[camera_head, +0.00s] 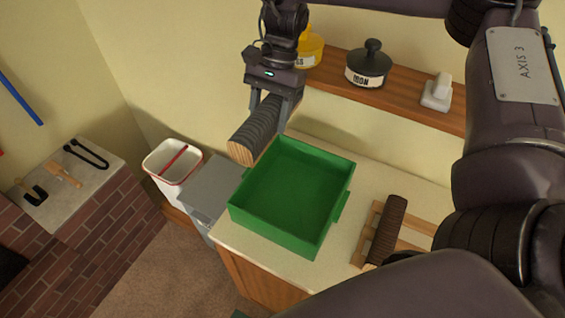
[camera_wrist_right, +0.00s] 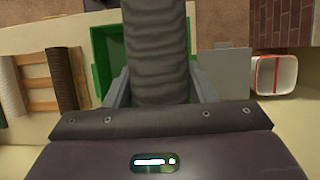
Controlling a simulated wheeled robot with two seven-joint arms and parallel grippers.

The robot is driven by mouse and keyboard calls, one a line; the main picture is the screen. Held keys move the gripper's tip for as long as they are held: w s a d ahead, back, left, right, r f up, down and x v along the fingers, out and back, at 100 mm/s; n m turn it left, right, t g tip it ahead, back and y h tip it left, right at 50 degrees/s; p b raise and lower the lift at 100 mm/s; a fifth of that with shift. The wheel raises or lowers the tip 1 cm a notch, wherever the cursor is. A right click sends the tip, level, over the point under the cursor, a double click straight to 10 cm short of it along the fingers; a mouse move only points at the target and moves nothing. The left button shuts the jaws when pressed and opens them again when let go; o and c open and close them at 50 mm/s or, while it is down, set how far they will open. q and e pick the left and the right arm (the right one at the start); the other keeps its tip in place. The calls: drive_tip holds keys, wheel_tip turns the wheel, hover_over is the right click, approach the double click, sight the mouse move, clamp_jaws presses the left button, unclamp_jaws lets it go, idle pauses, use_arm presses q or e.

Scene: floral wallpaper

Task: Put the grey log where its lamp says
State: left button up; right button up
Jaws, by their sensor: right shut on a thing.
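My right gripper (camera_head: 275,99) is shut on the grey log (camera_head: 253,132), a ridged, dark grey log with a pale wooden end. It holds the log in the air, near the back left edge of the green tray (camera_head: 268,232). The tray is empty and stands on the counter. In the right wrist view the log (camera_wrist_right: 157,50) runs away from the jaws, with the green tray (camera_wrist_right: 101,75) partly behind it. A small panel on the wrist (camera_wrist_right: 155,162) shows a white bar and a small greenish light. My left gripper is not in view.
A brown log (camera_head: 387,231) lies on a wooden rack (camera_head: 366,222) right of the tray. A grey box (camera_head: 212,183) and a white red-rimmed bin (camera_head: 160,177) stand left. A shelf (camera_head: 405,99) behind holds canisters. Tools lie on a brick-based ledge (camera_head: 82,190).

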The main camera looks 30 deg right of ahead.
wheel_tip(320, 180, down, 18)
drive_tip(key=b, duration=0.6)
drive_tip(key=shift+f+b, duration=0.2)
drive_tip(key=shift+b, duration=0.2)
drive_tip(key=shift+w+f, duration=0.1)
drive_tip(key=shift+f, duration=0.5)
drive_tip(key=o, duration=1.4)
drive_tip(key=shift+c, duration=0.2)
drive_tip(key=v, duration=1.3)
drive_tip(key=shift+b, duration=0.35)
